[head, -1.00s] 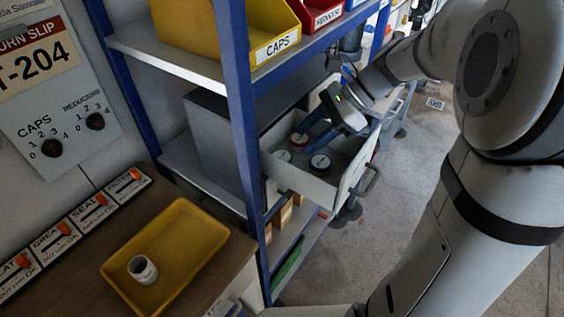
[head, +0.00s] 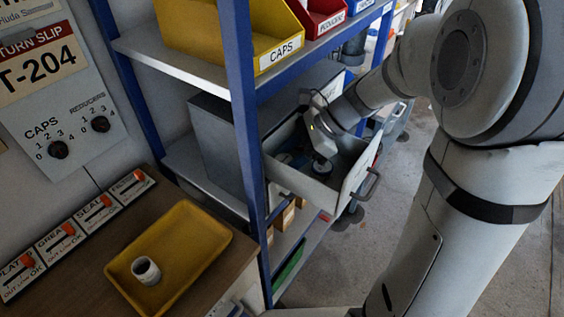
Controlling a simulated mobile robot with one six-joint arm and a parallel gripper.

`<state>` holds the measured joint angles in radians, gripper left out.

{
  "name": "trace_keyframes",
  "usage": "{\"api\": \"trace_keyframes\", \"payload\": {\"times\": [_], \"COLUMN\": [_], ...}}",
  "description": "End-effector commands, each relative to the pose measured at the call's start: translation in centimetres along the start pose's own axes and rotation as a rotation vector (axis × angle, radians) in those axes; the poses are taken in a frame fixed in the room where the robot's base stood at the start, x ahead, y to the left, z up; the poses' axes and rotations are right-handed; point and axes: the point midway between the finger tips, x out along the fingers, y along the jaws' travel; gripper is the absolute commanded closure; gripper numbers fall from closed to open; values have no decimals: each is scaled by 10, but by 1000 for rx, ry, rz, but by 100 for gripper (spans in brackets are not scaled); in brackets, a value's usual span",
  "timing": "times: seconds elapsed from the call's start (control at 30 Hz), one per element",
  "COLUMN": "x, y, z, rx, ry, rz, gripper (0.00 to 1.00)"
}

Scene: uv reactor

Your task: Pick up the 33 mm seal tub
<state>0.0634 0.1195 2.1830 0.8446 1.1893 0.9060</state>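My gripper (head: 303,160) reaches down into the open grey drawer (head: 357,172) on the blue-framed shelf. Its blue fingers are dark and mostly hidden behind the drawer side and the gripper body, so I cannot tell whether they are open or shut. One tub with a pale lid (head: 322,169) shows in the drawer just right of the fingers. Its size label cannot be read, so I cannot tell whether it is the 33 mm seal tub. Other tubs in the drawer are hidden or too dark to make out.
A yellow tray (head: 205,268) with a small white cup-like part (head: 146,270) lies on the wooden bench at lower left. A yellow CAPS bin (head: 270,50) and a red bin (head: 322,22) stand on the shelf above the drawer.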

Motion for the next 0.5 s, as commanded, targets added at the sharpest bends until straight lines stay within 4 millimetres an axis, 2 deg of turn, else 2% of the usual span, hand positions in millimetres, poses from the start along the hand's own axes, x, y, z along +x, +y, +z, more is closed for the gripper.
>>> {"api": "trace_keyframes", "payload": {"times": [0.03, 0.2, 0.5], "x": [0, 0, -2], "y": [0, 0, 0], "z": [0, 0, 1], "rx": [0, 0, 0], "ry": [0, 0, 0], "rz": [0, -1, -2], "gripper": [66, 79, 79]}}
